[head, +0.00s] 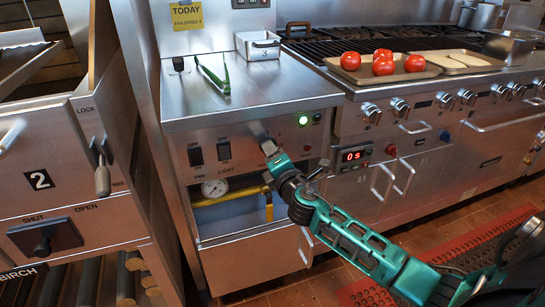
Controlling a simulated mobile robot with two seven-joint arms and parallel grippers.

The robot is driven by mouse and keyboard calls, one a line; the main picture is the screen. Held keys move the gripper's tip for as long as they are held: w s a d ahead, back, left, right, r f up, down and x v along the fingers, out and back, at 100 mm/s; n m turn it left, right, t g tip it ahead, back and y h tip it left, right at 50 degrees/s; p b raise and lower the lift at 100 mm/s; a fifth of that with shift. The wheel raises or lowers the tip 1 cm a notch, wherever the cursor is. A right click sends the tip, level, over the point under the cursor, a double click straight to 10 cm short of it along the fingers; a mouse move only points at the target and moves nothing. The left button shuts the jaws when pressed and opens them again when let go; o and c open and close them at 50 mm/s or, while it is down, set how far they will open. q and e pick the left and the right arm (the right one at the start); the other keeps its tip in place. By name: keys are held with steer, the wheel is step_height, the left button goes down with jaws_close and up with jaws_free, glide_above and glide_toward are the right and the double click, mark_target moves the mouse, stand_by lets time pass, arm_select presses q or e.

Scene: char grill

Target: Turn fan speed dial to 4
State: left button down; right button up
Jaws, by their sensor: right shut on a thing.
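My right gripper (268,147) reaches in from the lower right to the steel control panel (240,128). It is shut on the fan speed dial at the right of the switches. The gripper covers most of the dial, so its pointer and number cannot be read. A yellow note (187,14) above the counter reads TODAY and, in small print, seems to say FAN SPEED 3. My left gripper is not in view.
FAN (195,155) and LIGHT (224,150) switches sit left of my gripper, with a round gauge (214,188) and yellow pipe below. A lit green button (303,120) is close on the right. A red display (354,155) and grill knobs (400,107) stand further right.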

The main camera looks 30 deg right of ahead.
steer(key=shift+r+m+p, duration=0.2)
steer(key=shift+m+p, duration=1.45)
steer(key=shift+m, duration=6.75)
steer(key=o, duration=1.1)
steer(key=shift+c, duration=0.2)
steer(key=shift+s, duration=0.1)
